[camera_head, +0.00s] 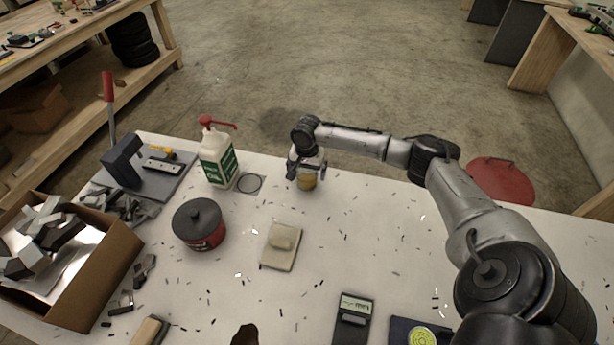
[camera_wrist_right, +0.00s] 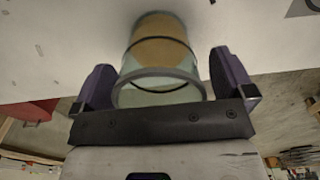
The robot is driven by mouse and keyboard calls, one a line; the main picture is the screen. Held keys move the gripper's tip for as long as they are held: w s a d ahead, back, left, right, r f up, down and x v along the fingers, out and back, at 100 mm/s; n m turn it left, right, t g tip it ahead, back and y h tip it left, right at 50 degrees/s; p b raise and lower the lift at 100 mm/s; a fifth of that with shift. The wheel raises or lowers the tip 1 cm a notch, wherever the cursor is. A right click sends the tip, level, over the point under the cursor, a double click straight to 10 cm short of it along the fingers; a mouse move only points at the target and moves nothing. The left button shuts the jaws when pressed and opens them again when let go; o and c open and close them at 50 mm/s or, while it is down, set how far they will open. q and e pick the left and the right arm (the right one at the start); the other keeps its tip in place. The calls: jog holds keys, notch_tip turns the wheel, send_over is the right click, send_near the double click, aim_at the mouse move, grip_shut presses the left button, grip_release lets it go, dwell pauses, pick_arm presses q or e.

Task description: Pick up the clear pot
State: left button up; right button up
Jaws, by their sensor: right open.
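The clear pot (camera_head: 307,181) stands near the far edge of the white table in the head view, with yellowish-brown contents. My right gripper (camera_head: 306,166) is over it, reaching in from the right. In the right wrist view the pot (camera_wrist_right: 160,55) lies between the two fingers of my right gripper (camera_wrist_right: 160,92), its round rim toward the palm. The fingers are open, one on each side of the pot, with a small gap visible at least on the right. My left gripper is not in view.
A white bottle with a red pump (camera_head: 217,155) and a dark red lidded tin (camera_head: 199,225) stand left of the pot. A pale block on a pad (camera_head: 281,246) lies nearer. A cardboard box of metal offcuts (camera_head: 92,290) is at left. Metal chips litter the table (camera_head: 370,235).

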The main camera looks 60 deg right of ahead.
jog(key=shift+f, duration=0.65)
jog(key=c, duration=1)
jog(key=shift+r, duration=0.1)
jog(key=shift+c, duration=0.2)
